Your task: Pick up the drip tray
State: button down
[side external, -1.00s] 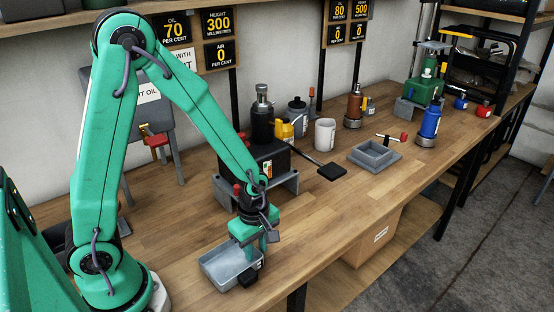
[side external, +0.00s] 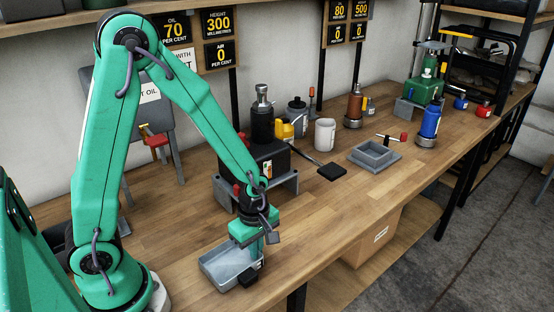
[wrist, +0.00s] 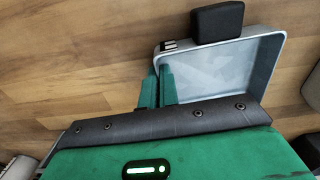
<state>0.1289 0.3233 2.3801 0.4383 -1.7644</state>
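The drip tray (side external: 222,269) is a shallow grey rectangular pan with a black block-shaped grip on its near right corner. It rests on the bench near the front edge. In the wrist view the drip tray (wrist: 222,75) fills the upper right, its black grip at the top. My gripper (side external: 257,249) points down at the tray's right side. In the wrist view the green fingers of my gripper (wrist: 157,76) are close together, one on each side of the tray's wall, and appear shut on it. The fingertips' lower ends are partly hidden.
A black box on a grey stand (side external: 258,175) is just behind my gripper, with a dark lever (side external: 331,172) reaching right. A square grey holder (side external: 375,156), a white cup (side external: 325,134) and several bottles stand farther back. Bare bench lies to the tray's right.

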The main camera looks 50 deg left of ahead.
jog(key=shift+r, duration=0.1)
jog(key=shift+r, duration=1.35)
jog(key=s+d+r, duration=0.7)
jog(key=d+r, duration=0.1)
jog(key=d, duration=0.1)
jog(key=shift+s, duration=0.15)
jog(key=shift+d, duration=0.1)
jog(key=shift+r, duration=0.1)
